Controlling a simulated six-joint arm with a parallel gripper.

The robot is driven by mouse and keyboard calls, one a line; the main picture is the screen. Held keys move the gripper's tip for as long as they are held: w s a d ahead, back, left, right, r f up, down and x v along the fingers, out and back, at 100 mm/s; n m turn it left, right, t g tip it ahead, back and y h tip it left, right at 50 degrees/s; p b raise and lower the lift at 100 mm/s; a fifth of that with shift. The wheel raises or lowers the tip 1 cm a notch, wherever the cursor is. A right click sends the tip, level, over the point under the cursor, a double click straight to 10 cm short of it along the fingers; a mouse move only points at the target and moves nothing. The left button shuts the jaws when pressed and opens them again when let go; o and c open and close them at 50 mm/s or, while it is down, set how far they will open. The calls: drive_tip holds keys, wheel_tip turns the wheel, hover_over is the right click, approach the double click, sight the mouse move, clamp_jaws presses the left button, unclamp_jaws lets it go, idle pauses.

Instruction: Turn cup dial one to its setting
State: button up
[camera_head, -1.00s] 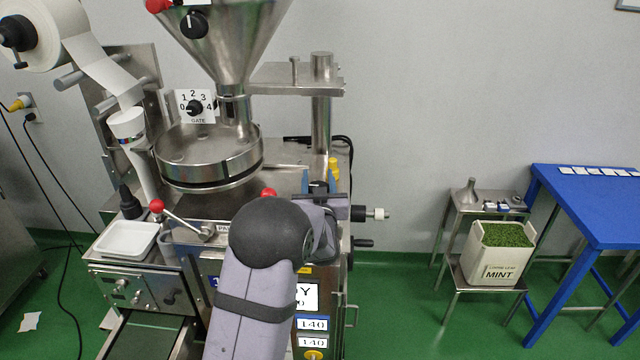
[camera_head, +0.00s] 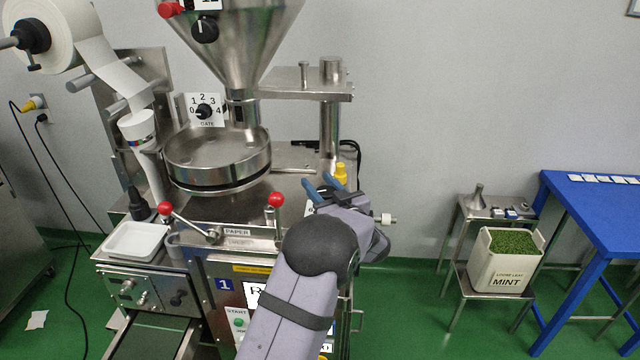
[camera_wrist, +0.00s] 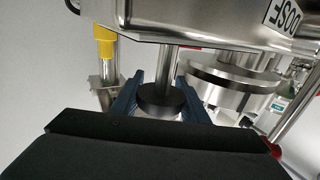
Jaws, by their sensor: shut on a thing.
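My gripper (camera_head: 319,187) is at the right side of the packing machine, its blue fingers pointing up and left. In the wrist view the fingers (camera_wrist: 160,98) are shut on a round black dial knob (camera_wrist: 162,101) on a steel shaft (camera_wrist: 165,66), one finger on each side. I take this knob for cup dial one, but no number or setting for it is readable. In the head view my gripper and wrist hide the knob.
A yellow cap (camera_head: 341,173) stands just behind my gripper and shows close by in the wrist view (camera_wrist: 105,42). A red-balled lever (camera_head: 276,200) and the round steel pan (camera_head: 218,158) are to the left. A gate dial (camera_head: 204,111) is further back.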

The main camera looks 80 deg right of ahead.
drive_tip(key=o, duration=1.1)
drive_tip(key=shift+r, duration=0.1)
wheel_tip(320, 180, up, 10)
drive_tip(key=shift+f+b, duration=0.1)
drive_tip(key=shift+b, duration=1)
